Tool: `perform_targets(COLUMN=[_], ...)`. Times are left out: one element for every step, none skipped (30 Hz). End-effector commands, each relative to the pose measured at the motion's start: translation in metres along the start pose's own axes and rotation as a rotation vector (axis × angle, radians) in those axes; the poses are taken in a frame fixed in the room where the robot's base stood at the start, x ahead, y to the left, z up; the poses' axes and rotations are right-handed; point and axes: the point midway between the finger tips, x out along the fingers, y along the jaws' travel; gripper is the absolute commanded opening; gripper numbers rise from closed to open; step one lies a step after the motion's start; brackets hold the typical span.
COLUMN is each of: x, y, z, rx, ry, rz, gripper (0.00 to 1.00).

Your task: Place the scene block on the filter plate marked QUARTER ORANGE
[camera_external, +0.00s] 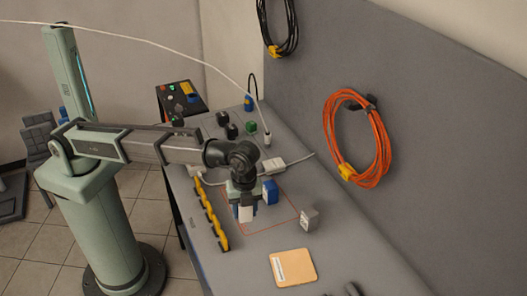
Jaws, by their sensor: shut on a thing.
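My gripper (245,209) points down over the table inside a thin orange outline. It is shut on a small block (246,214) with a pale face, partly hidden by the fingers. Whether the block touches the table I cannot tell. A flat light-orange plate (299,262) with a white label strip lies on the table, below and right of my gripper in the picture. Its lettering is too small to read.
A blue block (270,190) stands close behind my gripper. A grey block (309,220) with a pale label stands to the right. A yellow-and-black row (212,216) runs along the left edge. Cables and small connectors lie farther back. Dark items (350,289) lie near the plate.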

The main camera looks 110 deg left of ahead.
Motion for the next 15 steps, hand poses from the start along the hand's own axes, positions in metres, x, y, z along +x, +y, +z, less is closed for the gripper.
perform_targets(x=[-0.003, -0.004, -0.005, -0.007, -0.008, -0.009, -0.010, -0.011, -0.013, -0.014, -0.015, -0.017, -0.019, -0.020, -0.022], y=[-0.015, -0.021, -0.027, -0.034, -0.040, -0.048, -0.055, -0.061, -0.070, -0.076, -0.083, -0.091, -0.096, -0.100, -0.105], z=[-0.025, -0.036, -0.051, -0.061, -0.071, -0.083, -0.092, -0.101, -0.109, -0.116, -0.121, -0.128, -0.132, -0.136, -0.141], rx=[0.013, 0.017, 0.023, 0.022, 0.021, 0.018, 0.014, 0.010, -0.003, -0.011, -0.021, -0.036, -0.047, -0.058, -0.074], ry=[-0.003, -0.004, -0.005, -0.005, -0.005, -0.005, -0.005, -0.005, -0.004, -0.003, -0.001, 0.001, 0.003, 0.005, 0.008], rz=[0.003, 0.003, 0.004, 0.004, 0.004, 0.004, 0.004, 0.003, 0.002, 0.001, -0.001, -0.003, -0.005, -0.008, -0.010], gripper=[0.14, 0.14, 0.14, 0.14, 0.14, 0.14, 0.14, 0.14, 0.14, 0.14, 0.14, 0.14, 0.14, 0.14, 0.14])
